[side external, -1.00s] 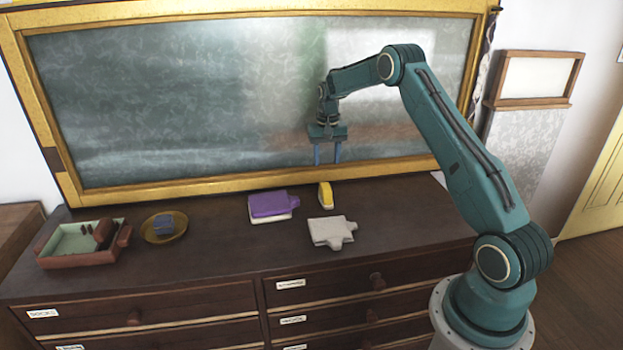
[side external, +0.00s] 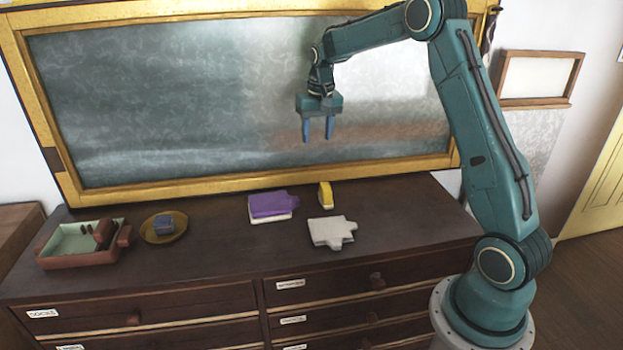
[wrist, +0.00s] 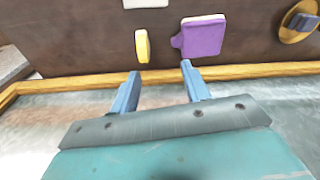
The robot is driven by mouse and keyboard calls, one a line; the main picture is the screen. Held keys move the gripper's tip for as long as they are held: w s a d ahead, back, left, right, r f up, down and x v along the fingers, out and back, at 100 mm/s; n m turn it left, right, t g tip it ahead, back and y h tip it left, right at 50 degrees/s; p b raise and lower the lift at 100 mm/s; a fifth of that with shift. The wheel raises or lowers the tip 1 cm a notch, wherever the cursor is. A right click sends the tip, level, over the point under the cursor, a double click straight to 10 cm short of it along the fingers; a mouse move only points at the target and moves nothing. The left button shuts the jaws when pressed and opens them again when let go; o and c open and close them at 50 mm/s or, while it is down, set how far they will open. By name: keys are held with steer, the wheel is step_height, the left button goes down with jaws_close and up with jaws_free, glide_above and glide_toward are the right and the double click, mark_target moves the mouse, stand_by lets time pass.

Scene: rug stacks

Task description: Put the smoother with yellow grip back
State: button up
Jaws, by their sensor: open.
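The smoother with the yellow grip (side external: 325,195) stands on the dresser top near the board's lower frame, with a pale side. It also shows in the wrist view (wrist: 142,46), just beyond my left fingertip. My gripper (side external: 318,138) is open and empty, pointing down, in the air above the dresser. In the wrist view its two blue fingers (wrist: 160,69) are spread with nothing between them.
A purple piece on a white one (side external: 270,206) lies left of the smoother, and a pale grey stack (side external: 332,232) in front. At left are a dish (side external: 164,239) with a blue block and a green-lined tray (side external: 66,263) with brown items. The board's yellow frame (side external: 150,193) stands behind.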

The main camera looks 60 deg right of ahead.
steer(key=s+a+r+n+t, duration=0.2)
steer(key=s+a+r+n, duration=0.1)
steer(key=s+a+r, duration=1.1)
steer(key=s+a+f+n+t, duration=0.1)
steer(key=s+a, duration=0.3)
steer(key=s, duration=0.4)
steer(key=s+a+f+n+t, duration=0.1)
steer(key=s+a+f+n, duration=0.2)
steer(key=s, duration=0.5)
steer(key=shift+s+a+f+t+y, duration=0.2)
steer(key=shift+s+a+t+y, duration=0.15)
steer(key=shift+a, duration=0.4)
